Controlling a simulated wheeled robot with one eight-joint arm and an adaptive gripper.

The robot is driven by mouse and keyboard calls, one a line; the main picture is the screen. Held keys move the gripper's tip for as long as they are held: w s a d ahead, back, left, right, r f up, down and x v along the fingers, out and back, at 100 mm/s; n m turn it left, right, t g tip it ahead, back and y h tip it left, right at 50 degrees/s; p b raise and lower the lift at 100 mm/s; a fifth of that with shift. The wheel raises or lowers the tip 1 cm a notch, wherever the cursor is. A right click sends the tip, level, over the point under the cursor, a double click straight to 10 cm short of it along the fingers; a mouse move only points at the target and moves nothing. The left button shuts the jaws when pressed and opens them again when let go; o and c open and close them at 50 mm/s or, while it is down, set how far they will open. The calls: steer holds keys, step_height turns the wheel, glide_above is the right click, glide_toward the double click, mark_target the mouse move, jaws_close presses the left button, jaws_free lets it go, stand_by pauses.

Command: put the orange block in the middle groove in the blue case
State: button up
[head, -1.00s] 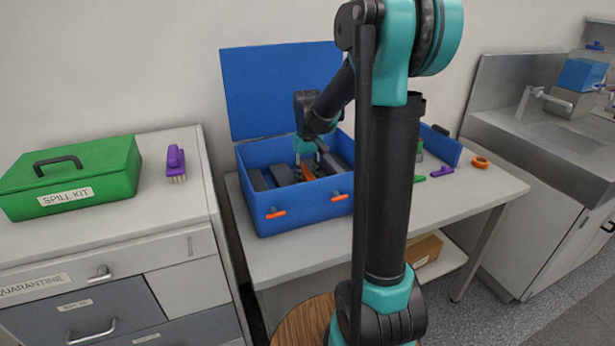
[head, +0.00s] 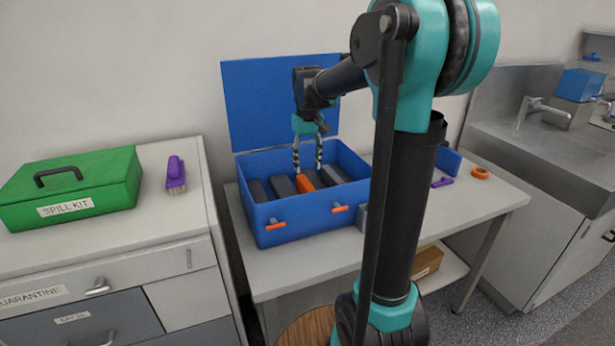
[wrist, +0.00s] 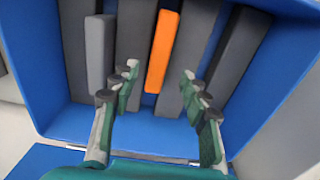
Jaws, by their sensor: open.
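The blue case (head: 290,225) stands open on the table, its lid (head: 270,105) raised at the back. The orange block (head: 305,183) lies in it among dark grey bars. In the wrist view the orange block (wrist: 162,50) lies lengthwise in the middle groove, between two dark bars (wrist: 134,35) (wrist: 198,40), with blue floor showing beyond its near end. A lighter grey block (wrist: 100,50) lies in the groove left of it. My gripper (head: 308,169) is open and empty above the orange block, its fingers (wrist: 159,74) spread either side of it in view and apart from it.
Two orange latches (head: 340,208) are on the case front. A green spill kit (head: 95,190) and purple brush (head: 176,172) sit on the left cabinet. A purple item (head: 442,182) and orange ring (head: 480,172) lie on the table's right side.

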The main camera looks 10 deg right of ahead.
steer(key=shift+r, duration=1.4)
